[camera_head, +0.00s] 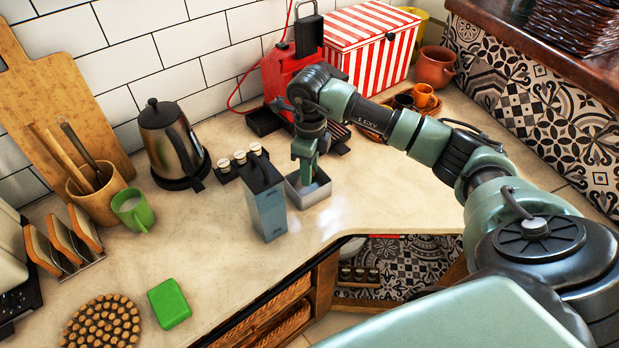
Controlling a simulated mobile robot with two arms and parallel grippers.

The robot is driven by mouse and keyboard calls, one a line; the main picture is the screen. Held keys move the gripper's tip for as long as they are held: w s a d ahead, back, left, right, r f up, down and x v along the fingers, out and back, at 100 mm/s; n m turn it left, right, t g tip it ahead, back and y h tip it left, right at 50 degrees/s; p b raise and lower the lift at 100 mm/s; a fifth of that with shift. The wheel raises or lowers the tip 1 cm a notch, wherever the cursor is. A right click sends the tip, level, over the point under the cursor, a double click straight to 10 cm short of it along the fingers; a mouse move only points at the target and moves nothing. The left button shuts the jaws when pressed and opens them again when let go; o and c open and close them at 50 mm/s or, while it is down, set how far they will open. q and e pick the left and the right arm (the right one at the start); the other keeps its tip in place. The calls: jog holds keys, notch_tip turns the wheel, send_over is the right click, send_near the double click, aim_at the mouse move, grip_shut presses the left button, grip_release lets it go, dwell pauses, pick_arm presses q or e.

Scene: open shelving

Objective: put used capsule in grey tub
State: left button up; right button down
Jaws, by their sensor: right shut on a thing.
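The grey tub (318,194) is a small open square container on the counter near its front edge, right of a tall blue-grey container. My right gripper (306,176) points down over the tub, with its fingertips at or just inside the opening. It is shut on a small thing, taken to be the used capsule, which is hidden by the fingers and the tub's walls. I cannot tell how high the fingertips are above the tub's floor. My left gripper is not in view.
The tall blue-grey container (268,211) stands close left of the tub. Behind are a red machine (277,72), a striped box (366,42) and an orange cup (424,96). A kettle (168,140) and green mug (133,211) stand left.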

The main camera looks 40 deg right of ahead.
notch_tip(320, 180, down, 4)
jog(key=shift+s+r+p, duration=0.1)
jog(key=shift+r+p, duration=0.1)
jog(key=shift+p, duration=0.25)
jog(key=shift+f, duration=0.25)
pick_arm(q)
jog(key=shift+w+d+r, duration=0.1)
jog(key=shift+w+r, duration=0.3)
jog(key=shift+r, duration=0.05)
pick_arm(e)
jog(key=shift+f, duration=0.2)
jog(key=c, duration=1.3)
grip_release()
jog(key=shift+c, duration=0.2)
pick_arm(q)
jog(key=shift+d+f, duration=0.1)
pick_arm(e)
jog(key=shift+r, duration=0.1)
